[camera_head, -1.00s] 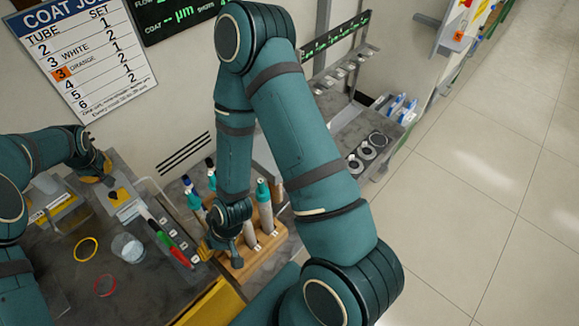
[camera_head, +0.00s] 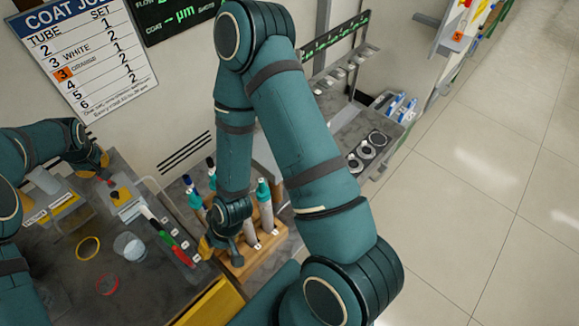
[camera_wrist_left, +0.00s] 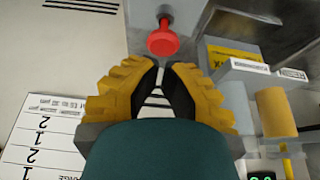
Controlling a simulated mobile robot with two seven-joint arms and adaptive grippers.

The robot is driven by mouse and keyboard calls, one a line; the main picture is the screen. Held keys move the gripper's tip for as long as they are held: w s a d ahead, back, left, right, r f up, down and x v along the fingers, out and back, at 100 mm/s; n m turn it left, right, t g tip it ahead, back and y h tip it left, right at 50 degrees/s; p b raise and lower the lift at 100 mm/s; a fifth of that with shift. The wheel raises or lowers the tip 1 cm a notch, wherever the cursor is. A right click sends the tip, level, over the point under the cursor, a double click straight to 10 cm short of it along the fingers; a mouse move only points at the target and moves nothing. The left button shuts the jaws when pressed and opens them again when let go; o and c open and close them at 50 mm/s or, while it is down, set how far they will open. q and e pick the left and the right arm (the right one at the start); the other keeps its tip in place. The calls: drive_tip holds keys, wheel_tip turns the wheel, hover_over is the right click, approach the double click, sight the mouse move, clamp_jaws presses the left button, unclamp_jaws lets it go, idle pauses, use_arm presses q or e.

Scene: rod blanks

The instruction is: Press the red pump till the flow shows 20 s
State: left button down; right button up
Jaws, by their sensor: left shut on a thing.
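The red pump (camera_wrist_left: 163,38) is a red knob with a round flared head, just ahead of my left fingertips in the left wrist view. In the head view my left gripper (camera_head: 98,168) is behind the pump. My right gripper (camera_head: 212,249) is mostly hidden beside the wooden rack.
A wooden rack (camera_head: 247,262) holds several tubes. Pens (camera_head: 172,240), a clear cup (camera_head: 128,246), a yellow ring (camera_head: 88,248) and a red ring (camera_head: 107,284) lie on the dark bench. A job board (camera_head: 85,50) hangs behind. My right arm hides the middle.

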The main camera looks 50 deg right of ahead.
use_arm(q)
drive_tip(key=shift+f, duration=0.1)
drive_tip(key=shift+s+d+f+b, duration=0.1)
drive_tip(key=shift+d+f+b, duration=0.05)
drive_tip(key=shift+f+b, duration=0.55)
drive_tip(key=shift+s+d+f+b, duration=0.1)
drive_tip(key=shift+f+b, duration=0.55)
drive_tip(key=shift+w+a+f, duration=0.2)
drive_tip(key=shift+f, duration=0.2)
drive_tip(key=shift+s+f+b, duration=0.1)
drive_tip(key=shift+f+b, duration=0.55)
drive_tip(key=shift+b, duration=0.1)
drive_tip(key=shift+r, duration=0.2)
drive_tip(key=shift+a+r+p, duration=0.1)
drive_tip(key=shift+r+p, duration=1)
drive_tip(key=shift+r, duration=1.25)
drive_tip(key=shift+f, duration=0.25)
